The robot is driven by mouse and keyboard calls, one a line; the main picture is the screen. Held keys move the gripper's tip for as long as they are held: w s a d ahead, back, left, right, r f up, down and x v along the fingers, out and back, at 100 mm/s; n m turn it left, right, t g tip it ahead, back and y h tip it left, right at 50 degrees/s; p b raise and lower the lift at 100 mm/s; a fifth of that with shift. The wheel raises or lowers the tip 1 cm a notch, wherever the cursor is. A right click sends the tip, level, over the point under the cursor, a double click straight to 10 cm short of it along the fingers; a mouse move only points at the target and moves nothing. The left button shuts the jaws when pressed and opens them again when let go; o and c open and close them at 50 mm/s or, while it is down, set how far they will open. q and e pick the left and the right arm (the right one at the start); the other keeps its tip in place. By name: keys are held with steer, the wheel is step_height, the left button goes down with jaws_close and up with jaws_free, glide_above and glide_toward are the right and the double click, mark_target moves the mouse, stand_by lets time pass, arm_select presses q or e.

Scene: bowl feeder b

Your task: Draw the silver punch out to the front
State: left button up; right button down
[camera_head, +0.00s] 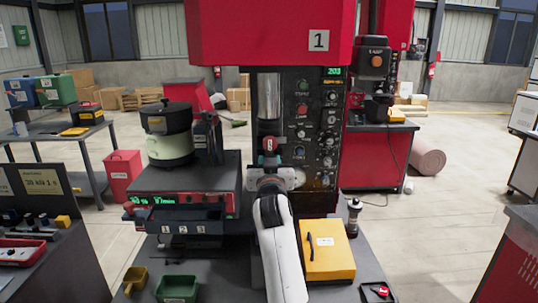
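A tall silver cylinder (268,97), which looks like the silver punch, stands upright in the front of the red and black machine (316,130) marked 1. A small red and white part (268,146) shows below it. One white arm, which seems to be my right, reaches up from the bottom middle. Its gripper (269,163) is at the machine front, just below the cylinder. The wrist hides most of its fingers, so I cannot tell whether they are shut or touch anything. My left gripper is not in view.
A bowl feeder (167,133) on a grey unit (187,172) stands left of the arm. A yellow box (327,250) lies close to its right, with a small silver and black tool (353,217) beyond. Green (177,288) and yellow (135,281) bins sit at front left.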

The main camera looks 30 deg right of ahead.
steer(key=shift+s+a, duration=0.1)
steer(key=r+p+v, duration=0.1)
steer(key=v, duration=0.6)
steer(key=shift+s+r, duration=0.15)
steer(key=shift+r, duration=0.05)
stand_by(1.0)
stand_by(0.5)
